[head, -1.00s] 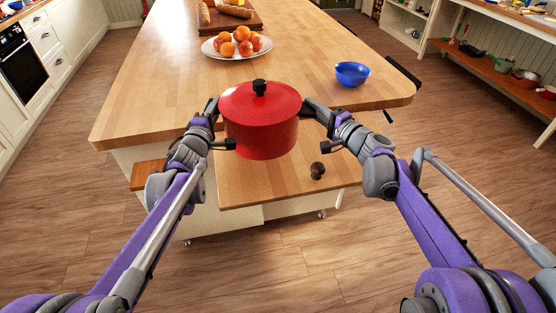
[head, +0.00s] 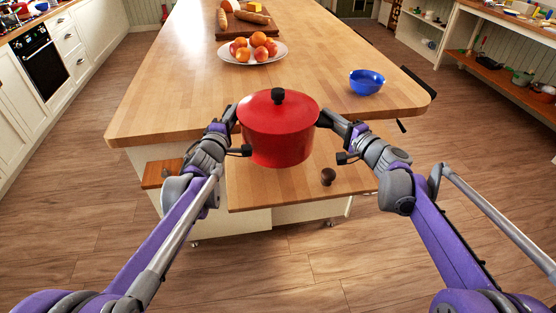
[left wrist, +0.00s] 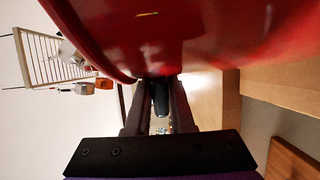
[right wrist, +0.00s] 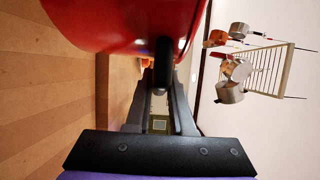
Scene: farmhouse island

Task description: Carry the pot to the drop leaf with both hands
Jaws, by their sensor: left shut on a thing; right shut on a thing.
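The red pot (head: 279,137) with its lid and black knob hangs level between my two grippers in the head view. It appears in front of the island's near edge and over the drop leaf (head: 262,190), a lower wooden board at the island's near end. My left gripper (head: 233,118) is shut on the pot's left handle; the left wrist view shows the fingers (left wrist: 160,95) around a dark handle. My right gripper (head: 325,118) is shut on the right handle, also seen between the fingers in the right wrist view (right wrist: 162,90). The pot hides part of the leaf.
A small dark brown object (head: 328,176) stands on the leaf's right part. On the island top (head: 180,90) are a plate of fruit (head: 252,52), a blue bowl (head: 367,82) and a board with bread (head: 243,26). The leaf's front left is clear.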

